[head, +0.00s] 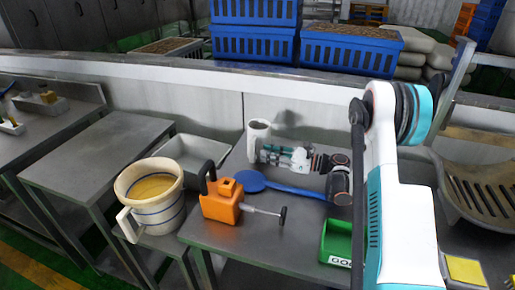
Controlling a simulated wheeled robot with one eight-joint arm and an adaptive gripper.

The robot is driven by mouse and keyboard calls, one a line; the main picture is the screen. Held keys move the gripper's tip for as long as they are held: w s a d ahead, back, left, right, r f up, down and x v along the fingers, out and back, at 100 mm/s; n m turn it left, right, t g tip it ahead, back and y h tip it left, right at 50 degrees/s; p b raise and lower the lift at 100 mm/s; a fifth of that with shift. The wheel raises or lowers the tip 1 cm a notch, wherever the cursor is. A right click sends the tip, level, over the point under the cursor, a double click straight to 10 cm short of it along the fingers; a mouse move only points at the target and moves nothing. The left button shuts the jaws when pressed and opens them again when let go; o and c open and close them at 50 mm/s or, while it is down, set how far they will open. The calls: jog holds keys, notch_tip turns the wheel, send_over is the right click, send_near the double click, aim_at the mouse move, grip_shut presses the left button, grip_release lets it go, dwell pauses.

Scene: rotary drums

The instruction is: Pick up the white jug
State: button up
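A large white jug (158,215) with thin blue bands and a handle at its lower left stands at the left end of the table. Something yellow shows inside it. A smaller white cylindrical container (258,130) stands upright at the back of the table; I cannot tell whether it is also a jug. My gripper (262,153) points left, low over the table, close in front of this smaller container. I cannot tell whether they touch. The gripper's fingers are too small to tell open from shut. The large jug is well to the left of my gripper and apart from it.
An orange device (222,203) with a black handle and a blue paddle-like tool (285,187) lie on the table (262,240). A green box (338,243) is at the front right. A grey tray (192,153) sits behind the large jug. A low wall runs behind.

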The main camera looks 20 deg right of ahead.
aim_at(255, 151)
jog(key=b+x, duration=0.2)
jog(key=x, duration=0.2)
jog(key=shift+a+f, duration=0.1)
jog(key=shift+a, duration=0.2)
jog(key=shift+w+a, duration=0.25)
grip_shut()
